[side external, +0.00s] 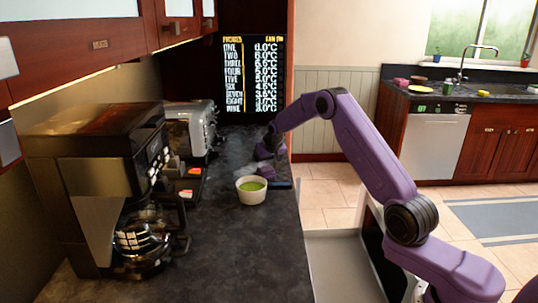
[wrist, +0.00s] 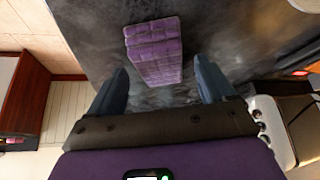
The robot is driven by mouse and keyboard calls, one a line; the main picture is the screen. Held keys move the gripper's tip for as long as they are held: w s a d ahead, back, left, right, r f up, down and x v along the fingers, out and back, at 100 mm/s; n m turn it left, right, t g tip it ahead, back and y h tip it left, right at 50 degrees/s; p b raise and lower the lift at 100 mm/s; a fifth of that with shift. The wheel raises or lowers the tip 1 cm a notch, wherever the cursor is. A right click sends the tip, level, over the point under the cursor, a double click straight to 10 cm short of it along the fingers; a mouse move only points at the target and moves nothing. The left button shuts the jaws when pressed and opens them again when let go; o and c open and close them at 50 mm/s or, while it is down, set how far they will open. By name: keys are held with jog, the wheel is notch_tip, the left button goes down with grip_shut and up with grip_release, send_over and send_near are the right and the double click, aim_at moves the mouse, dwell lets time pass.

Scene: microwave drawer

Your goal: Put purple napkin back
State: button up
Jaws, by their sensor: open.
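The purple napkin (wrist: 153,40) is a folded, checked block on the dark counter in the wrist view, upper middle. My gripper (wrist: 160,66) is open, with one blue-grey finger on each side of the napkin's near part in that view. I cannot tell how far above the napkin the fingers are. In the side view my gripper (side external: 270,165) is small and points down over the counter beyond the bowl. I cannot make out the napkin clearly there.
A white bowl with green contents (side external: 251,196) stands on the counter (side external: 240,255) near my gripper. A coffee machine (side external: 100,170) and a toaster (side external: 190,128) line the left. An open drawer (side external: 340,265) is at the lower right. The front counter is clear.

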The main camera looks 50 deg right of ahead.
jog(key=v, duration=1.1)
jog(key=s+a+r+n+g+y, duration=0.15)
jog(key=s+a+n, duration=0.25)
jog(key=s+a, duration=0.65)
jog(key=s+a+r+n+g+y, duration=0.15)
jog(key=s+a+n, duration=0.25)
jog(key=s+a, duration=0.65)
jog(key=s+f+n+g, duration=0.2)
jog(key=s+n, duration=0.7)
jog(key=s, duration=1.7)
jog(key=shift+a+f, duration=0.35)
jog(key=shift+f, duration=0.05)
jog(key=shift+o, duration=0.3)
